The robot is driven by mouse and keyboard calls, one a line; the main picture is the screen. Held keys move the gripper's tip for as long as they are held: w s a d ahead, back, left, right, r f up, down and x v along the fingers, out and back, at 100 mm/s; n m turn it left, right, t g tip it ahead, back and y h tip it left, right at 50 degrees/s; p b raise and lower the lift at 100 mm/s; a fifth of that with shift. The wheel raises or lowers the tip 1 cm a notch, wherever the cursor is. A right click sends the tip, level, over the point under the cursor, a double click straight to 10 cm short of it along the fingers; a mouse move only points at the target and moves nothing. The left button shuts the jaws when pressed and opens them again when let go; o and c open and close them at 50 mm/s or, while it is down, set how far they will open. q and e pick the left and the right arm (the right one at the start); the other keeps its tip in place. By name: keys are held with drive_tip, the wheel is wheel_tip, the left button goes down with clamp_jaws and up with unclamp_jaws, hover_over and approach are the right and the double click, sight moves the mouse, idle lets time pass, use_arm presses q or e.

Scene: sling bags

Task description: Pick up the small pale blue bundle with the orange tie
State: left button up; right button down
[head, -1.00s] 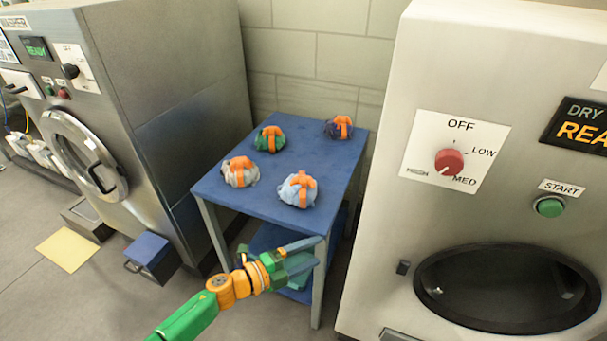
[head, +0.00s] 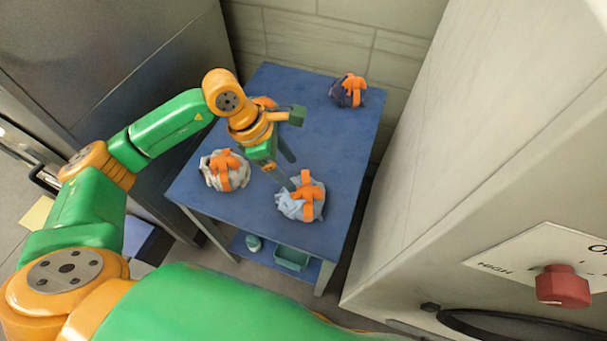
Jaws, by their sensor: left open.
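The small pale blue bundle (head: 292,208) with its orange tie lies near the front right of the blue table (head: 330,140). My left gripper (head: 289,174) is open and hangs over the table, its fingers pointing down. One fingertip reaches the upper left edge of the pale blue bundle in the picture; I cannot tell whether it touches. The other finger is apart from it, up and to the right of the first. Nothing is between the fingers that I can make out. My right gripper is not in view.
A grey-white bundle (head: 213,172) with an orange tie lies left of the pale blue one. A dark blue bundle (head: 346,92) lies at the back right. Another bundle (head: 264,102) is mostly hidden behind my left arm. A dryer (head: 440,130) stands close on the right.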

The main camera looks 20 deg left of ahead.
sight(302, 189)
use_arm(q)
drive_tip(key=f, duration=0.1)
drive_tip(key=d+f+p, duration=0.1)
drive_tip(key=f+p, duration=0.1)
drive_tip(key=shift+s+d+f, duration=0.1)
drive_tip(key=shift+s+d, duration=0.3)
drive_tip(key=x, duration=0.2)
drive_tip(key=shift+w+f+p, duration=0.1)
drive_tip(key=shift+f+p, duration=0.2)
drive_tip(key=shift+f, duration=0.1)
drive_tip(key=shift+w+f, duration=0.15)
drive_tip(key=shift+f, duration=0.1)
clamp_jaws()
drive_tip(key=shift+r, duration=0.1)
